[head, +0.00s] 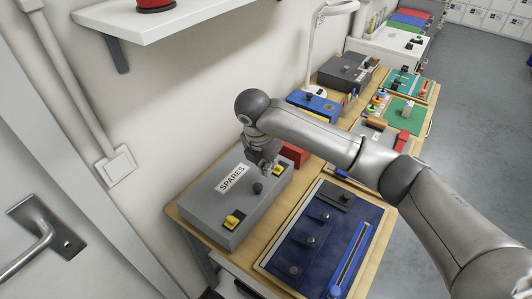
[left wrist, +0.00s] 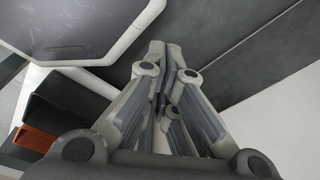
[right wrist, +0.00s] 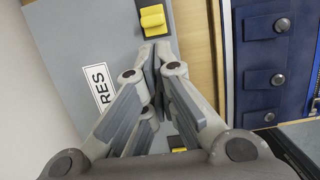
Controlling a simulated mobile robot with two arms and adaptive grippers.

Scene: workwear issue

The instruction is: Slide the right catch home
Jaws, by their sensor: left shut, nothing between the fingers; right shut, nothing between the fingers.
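A grey box (head: 222,190) labelled SPARES lies on the wooden bench, with a dark round knob (head: 257,188) on its lid. Its right catch (head: 279,170) is a yellow slider on a black base at the far end; it also shows in the right wrist view (right wrist: 153,20). The left catch (head: 233,219) is similar, at the near end. My right gripper (head: 268,172) is shut and empty, its fingertips (right wrist: 156,48) close beside the right catch on the knob side. I cannot tell whether they touch. My left gripper (left wrist: 165,50) is shut and empty, seen only in its wrist view.
A blue panel with several studs (head: 318,222) lies right of the box. A red block (head: 295,154) and a blue box (head: 313,105) stand beyond. A white shelf (head: 160,25) juts from the wall above. The floor at right (head: 480,130) is clear.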

